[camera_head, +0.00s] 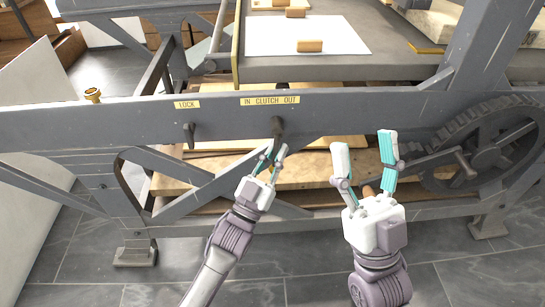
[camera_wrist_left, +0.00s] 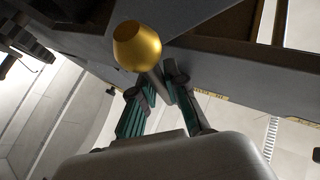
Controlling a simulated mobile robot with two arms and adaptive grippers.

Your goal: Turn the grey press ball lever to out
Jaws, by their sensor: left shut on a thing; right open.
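The grey lever (camera_head: 277,128) hangs from the press beam under the label plate (camera_head: 270,100) reading IN CLUTCH OUT. It points roughly downward, below the right half of the plate. My left gripper (camera_head: 271,156) is shut on its lower part, and the fingers partly hide it. In the left wrist view the fingers (camera_wrist_left: 160,88) close around a grey shaft beside a gold ball (camera_wrist_left: 137,46). My right gripper (camera_head: 364,150) is open and empty in front of the beam, right of the lever.
A second, smaller lever (camera_head: 189,135) hangs under the LOCK plate (camera_head: 187,104) to the left. A toothed wheel (camera_head: 490,150) stands at the right. Wooden boards (camera_head: 320,176) lie behind and below the beam. The tiled floor in front is clear.

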